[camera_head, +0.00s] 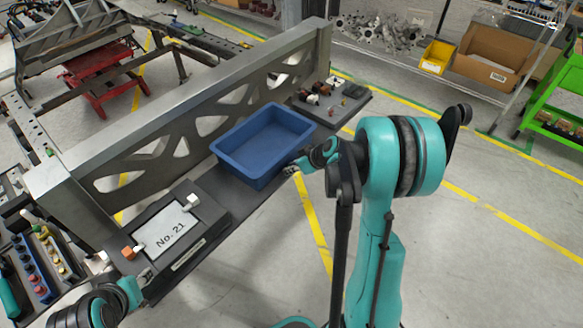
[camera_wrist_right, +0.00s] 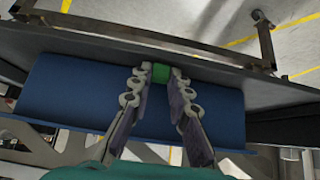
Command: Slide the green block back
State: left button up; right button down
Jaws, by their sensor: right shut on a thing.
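The green block (camera_wrist_right: 161,73) shows in the right wrist view as a small green piece between the fingertips of my right gripper (camera_wrist_right: 160,78), at the edge of a dark plate. The fingers are shut on it. In the head view my right gripper (camera_head: 293,170) is at the right end of the blue bin (camera_head: 235,173), by the shelf's front edge; the green block is hidden there. The bin's blue wall (camera_wrist_right: 65,95) fills much of the wrist view behind the fingers. My left gripper (camera_head: 146,278) is at the lower left, near the shelf's corner; its fingers are unclear.
A plate marked No. 21 (camera_head: 169,228) lies left of the bin, with an orange block (camera_head: 128,253) and a white block (camera_head: 193,201) at its corners. A grey beam (camera_head: 190,103) with cut-outs stands behind. Small parts (camera_head: 320,90) sit on the shelf's far end.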

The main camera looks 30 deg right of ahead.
jog(key=shift+s+d, duration=0.3)
jog(key=shift+s, duration=0.35)
jog(key=c, duration=1.3)
grip_release()
jog(key=shift+c, duration=0.2)
jog(key=shift+r, duration=0.1)
jog(key=p+v, duration=0.2)
jog(key=v, duration=0.3)
jog(key=shift+s+d+p, duration=0.1)
jog(key=shift+s+p, duration=0.25)
jog(key=shift+s, duration=0.05)
jog(key=s+a+r+m+h, duration=0.1)
jog(key=s+a+r+m, duration=0.1)
jog(key=s+a+r, duration=0.3)
jog(key=s+a+r+m+h, duration=0.2)
jog(key=s+a+r, duration=0.4)
jog(key=s+a, duration=0.5)
jog(key=shift+s+a+r, duration=0.2)
jog(key=shift+s+r, duration=0.1)
